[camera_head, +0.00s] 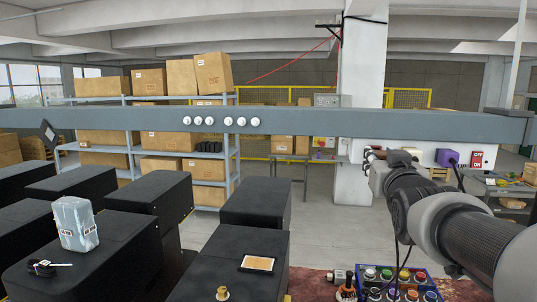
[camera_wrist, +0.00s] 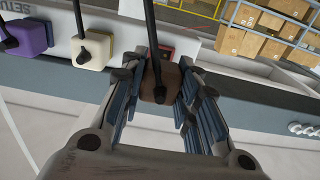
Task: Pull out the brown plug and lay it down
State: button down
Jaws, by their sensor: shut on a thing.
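The brown plug (camera_wrist: 158,84) is between the fingers of my gripper (camera_wrist: 160,76) in the wrist view, with its dark cable running up out of the picture. The fingers are shut on its sides. Behind it is a red part (camera_wrist: 165,50), mostly covered. I cannot tell whether the plug's pins are in a socket. In the head view my gripper (camera_head: 374,164) is at the left end of the white socket panel (camera_head: 425,156), and the brown plug is not clearly visible there.
A cream plug (camera_wrist: 91,50) and a purple plug (camera_wrist: 27,37) sit beside it on the panel. A red OFF/ON switch (camera_head: 477,159) is at its right end. A grey beam (camera_head: 300,124) crosses the view. Below are black machine tops (camera_head: 240,262) and a button box (camera_head: 393,282).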

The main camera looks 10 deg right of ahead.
jog(key=shift+b+v, duration=0.4)
jog(key=shift+v, duration=0.7)
